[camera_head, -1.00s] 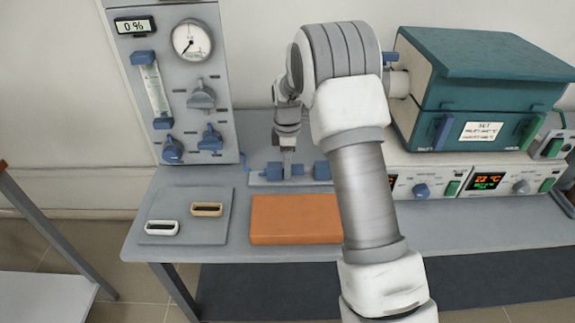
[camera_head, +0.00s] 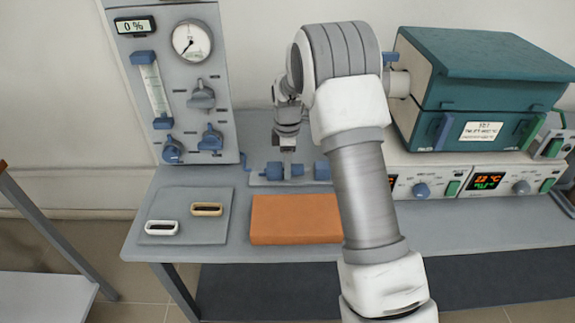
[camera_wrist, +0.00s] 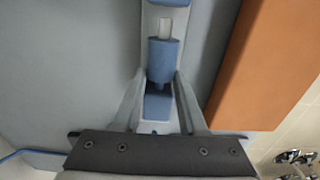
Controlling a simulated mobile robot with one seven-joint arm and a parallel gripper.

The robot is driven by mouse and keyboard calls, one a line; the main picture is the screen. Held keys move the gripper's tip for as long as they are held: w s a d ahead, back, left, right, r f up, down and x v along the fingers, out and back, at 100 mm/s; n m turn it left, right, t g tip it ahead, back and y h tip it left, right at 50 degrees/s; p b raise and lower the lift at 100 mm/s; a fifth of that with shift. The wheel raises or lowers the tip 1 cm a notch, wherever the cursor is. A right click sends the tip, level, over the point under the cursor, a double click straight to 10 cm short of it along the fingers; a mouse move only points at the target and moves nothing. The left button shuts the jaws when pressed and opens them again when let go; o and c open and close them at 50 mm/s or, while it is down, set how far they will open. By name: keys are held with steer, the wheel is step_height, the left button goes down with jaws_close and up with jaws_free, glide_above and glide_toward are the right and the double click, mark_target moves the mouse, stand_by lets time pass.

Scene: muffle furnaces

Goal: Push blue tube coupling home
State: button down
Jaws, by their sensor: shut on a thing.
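The blue tube coupling (camera_wrist: 158,104) shows in the wrist view between my gripper's two fingers, with a blue cylinder (camera_wrist: 164,60) just beyond the fingertips on a narrow grey mount (camera_wrist: 165,28). My gripper (camera_wrist: 163,76) is shut on the coupling. In the head view my gripper (camera_head: 288,168) points down at the mount, with blue coupling pieces (camera_head: 274,170) close on both sides of it. A separate blue block (camera_head: 322,171) sits further right on the mount. Whether the coupling is fully seated cannot be told.
An orange block (camera_head: 295,220) lies in front of the mount. A grey mat (camera_head: 185,232) with two small oval-topped pieces is at left. A gauge panel (camera_head: 185,90) reading 0 % stands behind left, and a teal furnace (camera_head: 480,60) stands right. A thin blue hose (camera_wrist: 30,153) lies at left.

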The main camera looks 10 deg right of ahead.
mark_target(300, 165)
steer(key=shift+s+d, duration=0.15)
steer(key=shift+d, duration=0.75)
steer(key=shift+s+d, duration=0.15)
steer(key=shift+d, duration=0.7)
steer(key=shift+c, duration=2.2)
jaws_free()
step_height(300, 165, up, 18)
steer(key=p, duration=0.3)
steer(key=shift+f+p, duration=0.25)
steer(key=shift+p, duration=0.15)
